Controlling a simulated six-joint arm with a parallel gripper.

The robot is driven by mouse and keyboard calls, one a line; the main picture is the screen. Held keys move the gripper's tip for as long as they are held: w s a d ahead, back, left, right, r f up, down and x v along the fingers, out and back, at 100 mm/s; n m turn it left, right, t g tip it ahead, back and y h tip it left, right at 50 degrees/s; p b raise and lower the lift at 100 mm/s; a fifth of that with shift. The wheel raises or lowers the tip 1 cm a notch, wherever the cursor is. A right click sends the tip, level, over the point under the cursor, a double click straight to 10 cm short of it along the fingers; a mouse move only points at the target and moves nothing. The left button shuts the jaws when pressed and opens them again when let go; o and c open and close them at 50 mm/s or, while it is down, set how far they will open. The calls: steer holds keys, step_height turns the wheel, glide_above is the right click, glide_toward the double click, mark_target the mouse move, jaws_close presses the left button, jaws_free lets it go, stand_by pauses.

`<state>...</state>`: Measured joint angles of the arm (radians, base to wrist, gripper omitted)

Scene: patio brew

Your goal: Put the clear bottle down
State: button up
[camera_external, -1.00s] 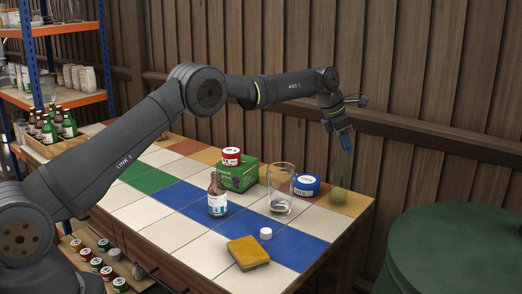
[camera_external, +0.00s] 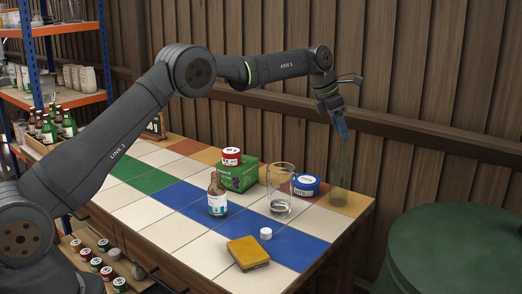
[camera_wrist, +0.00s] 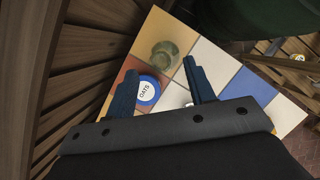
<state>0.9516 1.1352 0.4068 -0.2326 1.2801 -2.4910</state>
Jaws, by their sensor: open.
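The clear bottle (camera_external: 341,175), see-through with a greenish tint, stands upright at the back right corner of the tiled table. In the wrist view the bottle (camera_wrist: 166,54) is seen from above, just beyond the fingertips. My gripper (camera_external: 342,130) is above the bottle with its blue fingers pointing down. In the wrist view my gripper (camera_wrist: 160,67) has its fingers spread with nothing held between them. In the external view the fingertips overlap the bottle's top, so the exact gap is hard to tell.
A blue-lidded oats tin (camera_external: 307,186) and a tall glass (camera_external: 281,182) stand left of the bottle. A brown bottle (camera_external: 217,197), green box (camera_external: 238,176) with a red-lidded tin (camera_external: 231,156), white cap (camera_external: 266,233) and yellow sponge (camera_external: 248,252) are also on the table (camera_external: 180,235).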

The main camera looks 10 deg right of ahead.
mark_target(347, 143)
steer(key=v, duration=0.6)
steer(key=x, duration=1.2)
steer(key=shift+f, duration=0.1)
steer(key=shift+r, duration=0.35)
step_height(347, 143, up, 3)
steer(key=shift+r, duration=0.1)
